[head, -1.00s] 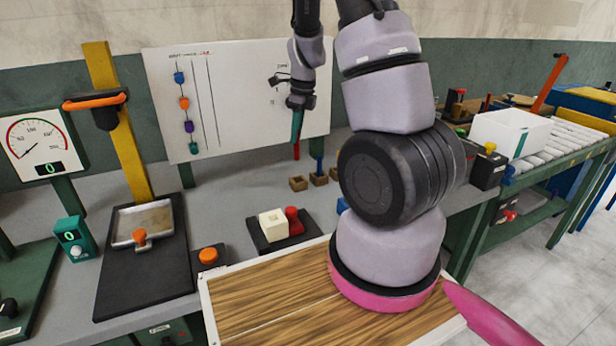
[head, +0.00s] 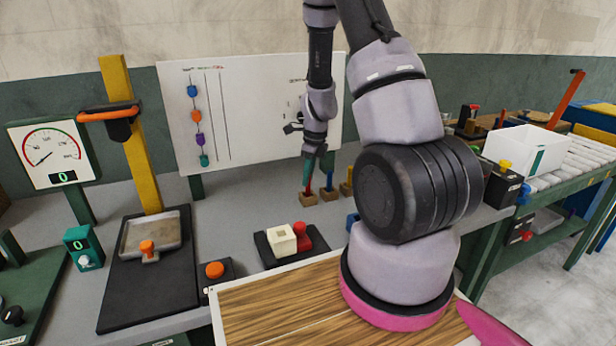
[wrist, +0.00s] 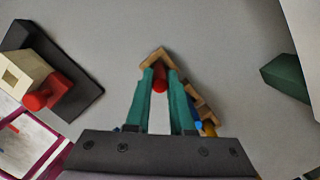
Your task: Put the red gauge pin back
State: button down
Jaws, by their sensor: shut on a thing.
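The red gauge pin (head: 308,182) is upright under my gripper (head: 309,166), which is shut on its upper part. The pin's lower end meets the top of the leftmost wooden block (head: 308,199); I cannot tell how deep it sits in it. In the wrist view the green fingers (wrist: 159,82) close on both sides of the red pin (wrist: 159,73), and the wooden block (wrist: 156,55) shows just beyond the fingertips. A blue pin (head: 329,181) and a yellow pin (head: 349,176) stand in the neighbouring wooden blocks to the right.
A black base with a cream block (head: 281,241) and a red knob (head: 303,236) stands in front of the blocks. A whiteboard (head: 245,120) rises behind. A white bin (head: 525,150) is at right.

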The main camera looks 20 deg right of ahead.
jog(key=shift+f, duration=0.1)
jog(key=c, duration=0.8)
grip_release()
jog(key=s+a+r+n+t+y, duration=0.1)
jog(key=s+r+n, duration=0.1)
jog(key=r, duration=0.8)
jog(key=s+a+r+n, duration=0.1)
jog(key=s+r+n, duration=0.15)
jog(key=r, duration=0.75)
jog(key=shift+s+a+r+n+t, duration=0.85)
jog(key=shift+s+a+r+n, duration=0.2)
jog(key=shift+s+r+n, duration=1.95)
jog(key=shift+s+a+r+n+t, duration=0.8)
jog(key=shift+s+a+r+n, duration=0.2)
jog(key=shift+s+r+n, duration=1.95)
jog(key=shift+s+a+r+n+t, duration=0.95)
jog(key=shift+s+r+n, duration=1.7)
jog(key=shift+n, duration=0.65)
jog(key=shift+a+f, duration=0.1)
